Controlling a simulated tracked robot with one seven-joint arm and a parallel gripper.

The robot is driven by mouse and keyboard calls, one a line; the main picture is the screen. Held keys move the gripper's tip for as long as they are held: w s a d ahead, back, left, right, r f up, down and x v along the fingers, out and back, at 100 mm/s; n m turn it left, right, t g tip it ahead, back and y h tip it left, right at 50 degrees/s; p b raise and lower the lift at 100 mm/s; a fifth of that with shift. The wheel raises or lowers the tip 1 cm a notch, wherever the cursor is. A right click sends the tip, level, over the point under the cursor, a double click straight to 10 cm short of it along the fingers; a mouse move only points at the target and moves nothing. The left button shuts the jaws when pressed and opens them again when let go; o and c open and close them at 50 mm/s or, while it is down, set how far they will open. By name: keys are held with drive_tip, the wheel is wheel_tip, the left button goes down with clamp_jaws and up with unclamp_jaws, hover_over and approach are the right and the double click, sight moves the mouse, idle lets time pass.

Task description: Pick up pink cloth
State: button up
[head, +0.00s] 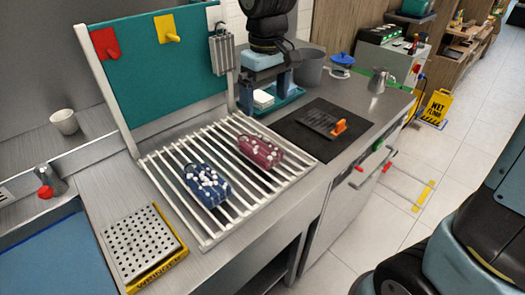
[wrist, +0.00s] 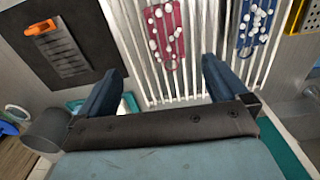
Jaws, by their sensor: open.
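The pink cloth (head: 261,152), dark pink with white blobs on it, lies on the right part of the white slatted rack (head: 205,239). In the wrist view the pink cloth (wrist: 167,45) is near the top, beyond the fingertips and between their lines. My gripper (head: 265,96) is open and empty, behind the rack near its far right corner, apart from the cloth. Its two dark blue fingers also show in the wrist view (wrist: 160,68). A blue cloth (head: 202,180) with white blobs lies to the left of the pink one; it also shows in the wrist view (wrist: 243,40).
A teal pegboard (head: 160,70) with hooks and a hanging metal item stands behind the rack. A black mat (head: 290,128) with a grater (head: 320,122) lies to the right. A grey pot (head: 309,68) stands behind my gripper. A perforated tray (head: 140,245) is at front left.

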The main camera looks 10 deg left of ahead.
hover_over(260, 146)
wheel_tip(260, 146, down, 9)
drive_tip(key=shift+d+r, duration=0.1)
drive_tip(key=shift+d, duration=0.05)
drive_tip(key=shift+a+f, duration=0.2)
drive_tip(key=shift+f, duration=2.5)
drive_tip(key=shift+c, duration=0.3)
drive_tip(key=c, duration=1)
